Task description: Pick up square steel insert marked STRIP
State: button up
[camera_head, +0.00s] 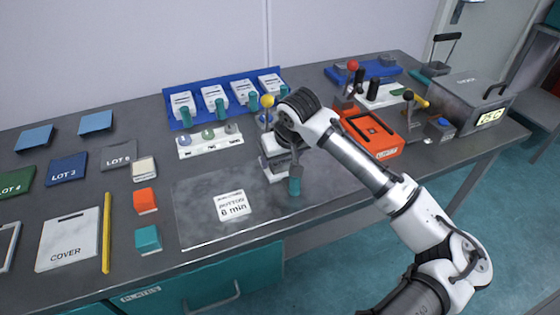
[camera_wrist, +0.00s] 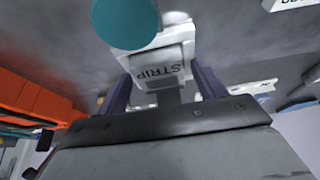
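The steel insert marked STRIP (camera_wrist: 160,72) sits between the two dark fingers of my gripper (camera_wrist: 163,85) in the wrist view. In the head view my gripper (camera_head: 295,164) points down near the grey stand with the yellow knob (camera_head: 266,101). A teal cylinder (camera_head: 294,186) shows just below it, over the right part of the grey mat (camera_head: 195,193). The arm hides most of the insert there. I cannot tell whether the insert touches anything beneath.
A blue rack (camera_head: 173,125) with several white, teal-handled pieces stands behind. An orange device (camera_head: 385,146) and a grey box (camera_head: 465,88) stand right. The mat's front is clear except for a white card (camera_head: 232,205).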

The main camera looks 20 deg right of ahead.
jog(key=c, duration=1)
jog(key=shift+r, duration=0.15)
